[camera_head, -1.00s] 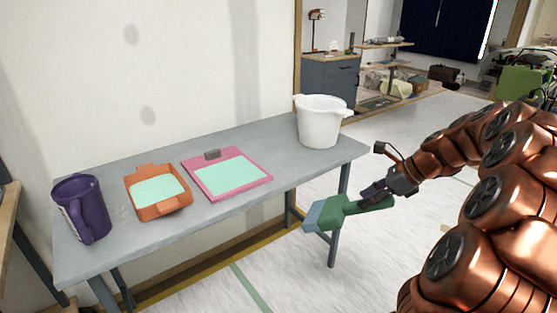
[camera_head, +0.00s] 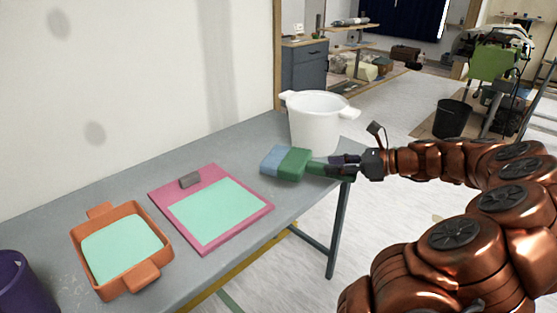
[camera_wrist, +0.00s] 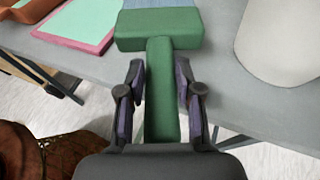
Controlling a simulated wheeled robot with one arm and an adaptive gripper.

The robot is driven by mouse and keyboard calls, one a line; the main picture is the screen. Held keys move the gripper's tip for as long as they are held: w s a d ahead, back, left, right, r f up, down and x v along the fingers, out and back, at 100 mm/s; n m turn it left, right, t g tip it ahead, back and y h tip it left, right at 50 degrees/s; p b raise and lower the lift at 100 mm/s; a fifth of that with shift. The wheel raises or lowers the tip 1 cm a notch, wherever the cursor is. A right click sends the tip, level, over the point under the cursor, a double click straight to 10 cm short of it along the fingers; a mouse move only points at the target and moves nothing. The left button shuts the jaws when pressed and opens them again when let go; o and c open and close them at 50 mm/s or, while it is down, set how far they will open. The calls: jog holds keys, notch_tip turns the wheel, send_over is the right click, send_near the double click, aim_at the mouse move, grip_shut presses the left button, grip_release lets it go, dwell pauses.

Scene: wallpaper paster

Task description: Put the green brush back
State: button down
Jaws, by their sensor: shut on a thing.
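The green brush (camera_head: 294,164) has a green body and handle and a pale blue bristle end. My gripper (camera_head: 343,166) is shut on its handle, and the bristle end points left, away from the arm. The brush is held over the right end of the grey table, in front of the white bucket. In the wrist view the green handle (camera_wrist: 161,90) runs between the two fingers of my gripper (camera_wrist: 160,100). The bristle end is cut off at the top edge there. The head view does not show clearly how high the brush is above the table.
The white bucket (camera_head: 316,125) stands at the table's (camera_head: 232,150) far right end. A pink board with a mint sheet (camera_head: 212,212) lies mid-table. An orange tray (camera_head: 85,262) with mint content and a purple mug (camera_head: 22,285) are to the left. Bare table surrounds the board.

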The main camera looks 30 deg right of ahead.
aim_at(304, 149)
jog(key=w+a, duration=0.1)
jog(key=w, duration=0.3)
jog(key=w+a+f+b, duration=0.1)
jog(key=w, duration=0.4)
jog(key=w+a, duration=0.1)
jog(key=w, duration=0.4)
jog(key=shift+f, duration=0.2)
jog(key=shift+s+f+b, duration=0.1)
jog(key=shift+f+b, duration=0.65)
jog(key=shift+f, duration=1.05)
jog(key=c, duration=0.8)
grip_release()
jog(key=shift+o, duration=0.2)
jog(key=shift+r, duration=0.1)
jog(key=p+v, duration=0.2)
jog(key=v, duration=1)
